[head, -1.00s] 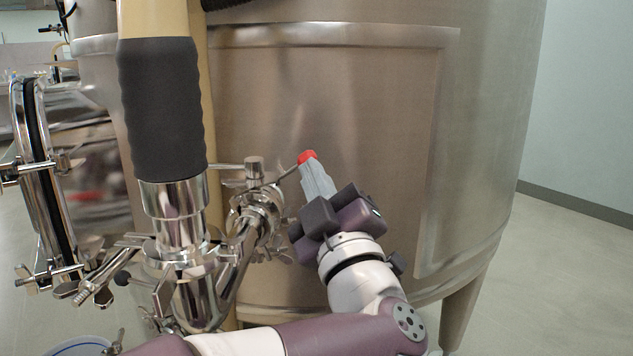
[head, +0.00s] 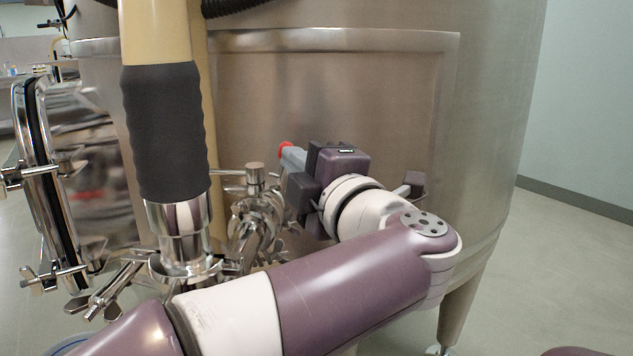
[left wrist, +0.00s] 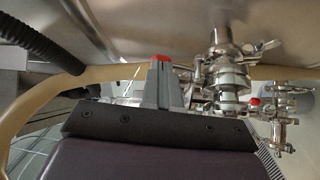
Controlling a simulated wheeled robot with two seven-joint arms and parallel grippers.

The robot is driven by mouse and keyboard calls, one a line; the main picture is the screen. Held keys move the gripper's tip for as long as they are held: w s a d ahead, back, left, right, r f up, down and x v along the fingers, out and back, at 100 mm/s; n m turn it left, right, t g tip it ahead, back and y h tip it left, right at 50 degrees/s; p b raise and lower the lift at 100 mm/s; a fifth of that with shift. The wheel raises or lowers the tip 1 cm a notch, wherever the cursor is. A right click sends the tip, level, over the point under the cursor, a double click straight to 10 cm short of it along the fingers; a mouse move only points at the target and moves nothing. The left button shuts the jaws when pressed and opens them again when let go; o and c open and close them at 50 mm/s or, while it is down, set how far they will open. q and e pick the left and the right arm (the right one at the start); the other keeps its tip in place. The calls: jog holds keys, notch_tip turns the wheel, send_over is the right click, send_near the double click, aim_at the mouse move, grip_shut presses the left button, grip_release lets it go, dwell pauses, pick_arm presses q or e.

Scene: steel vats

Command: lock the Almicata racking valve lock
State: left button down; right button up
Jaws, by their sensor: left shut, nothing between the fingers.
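Steel valve fittings (head: 255,215) with clamps and wing nuts stand in front of the tank, left of my left gripper (head: 286,150). I cannot tell which part is the racking valve lock. In the left wrist view the shut fingers (left wrist: 160,60) show at centre. Valve fittings (left wrist: 230,75) and a small red part (left wrist: 254,101) lie to their right. My right gripper is out of view.
A large steel tank (head: 380,150) fills the background. A tan hose with a dark ribbed sleeve (head: 165,130) rises left of the fittings. A steel manway clamp frame (head: 45,190) stands far left.

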pick_arm(q)
jog(key=p+v, duration=0.1)
jog(key=v, duration=0.6)
jog(key=shift+s, duration=0.2)
jog(key=shift+r+p, duration=0.1)
jog(key=shift+p, duration=0.2)
